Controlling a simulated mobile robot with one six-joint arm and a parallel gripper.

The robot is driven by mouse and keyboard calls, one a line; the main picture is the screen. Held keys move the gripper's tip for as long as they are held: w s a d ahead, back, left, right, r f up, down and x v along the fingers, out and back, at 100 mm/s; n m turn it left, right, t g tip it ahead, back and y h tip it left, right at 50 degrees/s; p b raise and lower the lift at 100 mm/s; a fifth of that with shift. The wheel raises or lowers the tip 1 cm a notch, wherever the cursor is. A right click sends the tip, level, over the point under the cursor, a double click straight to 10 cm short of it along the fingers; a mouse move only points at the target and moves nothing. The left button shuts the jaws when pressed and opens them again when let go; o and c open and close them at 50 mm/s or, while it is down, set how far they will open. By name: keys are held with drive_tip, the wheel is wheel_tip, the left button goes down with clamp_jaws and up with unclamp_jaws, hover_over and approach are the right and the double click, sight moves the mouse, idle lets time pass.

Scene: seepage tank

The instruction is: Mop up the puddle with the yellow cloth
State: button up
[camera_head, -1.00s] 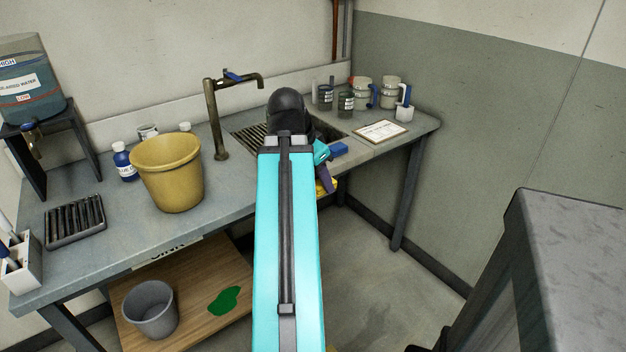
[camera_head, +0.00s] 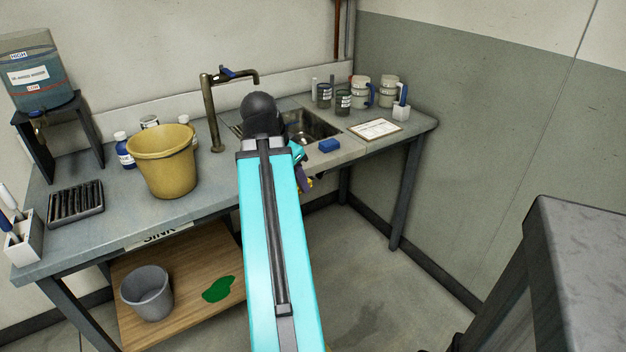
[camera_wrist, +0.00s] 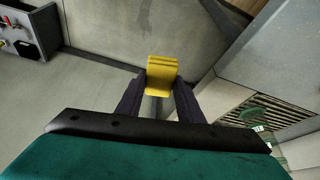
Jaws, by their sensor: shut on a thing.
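A green puddle (camera_head: 217,289) lies on the wooden lower shelf under the sink bench, right of a grey bin. The yellow cloth (camera_wrist: 162,73) is folded and pinched between the two dark fingers of my gripper (camera_wrist: 159,92) in the wrist view. In the head view my gripper (camera_head: 303,180) is mostly hidden behind my arm, at the bench's front edge by the sink, with a bit of yellow showing. It is up and to the right of the puddle, well apart from it.
The grey bin (camera_head: 147,292) stands on the lower shelf (camera_head: 185,318). A yellow bucket (camera_head: 165,165), a blue sponge (camera_head: 329,146) and a tap (camera_head: 211,110) are on the bench (camera_head: 105,215) above. A grey cabinet (camera_head: 580,235) stands at the right. The floor between is open.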

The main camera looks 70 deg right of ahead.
drive_tip(key=w+a+f+n+t, duration=0.1)
drive_tip(key=w+a+n, duration=0.3)
drive_tip(key=w+a, duration=0.65)
drive_tip(key=w+a+f+n+t, duration=0.1)
drive_tip(key=w+a+n+t, duration=0.15)
drive_tip(key=w+a, duration=0.8)
drive_tip(key=w+a+n+t+y, duration=0.1)
drive_tip(key=w+a+n, duration=0.6)
drive_tip(key=a, duration=0.7)
drive_tip(key=w+a+n+t+y, duration=0.1)
drive_tip(key=w+a+n+y, duration=0.2)
drive_tip(key=w+a+n, duration=0.5)
drive_tip(key=shift+w+a+f+t, duration=0.15)
drive_tip(key=shift+w+a+t, duration=0.2)
drive_tip(key=shift+w+a, duration=2.2)
drive_tip(key=shift+s+a+n, duration=0.25)
drive_tip(key=shift+s+a, duration=0.1)
drive_tip(key=shift+s, duration=0.1)
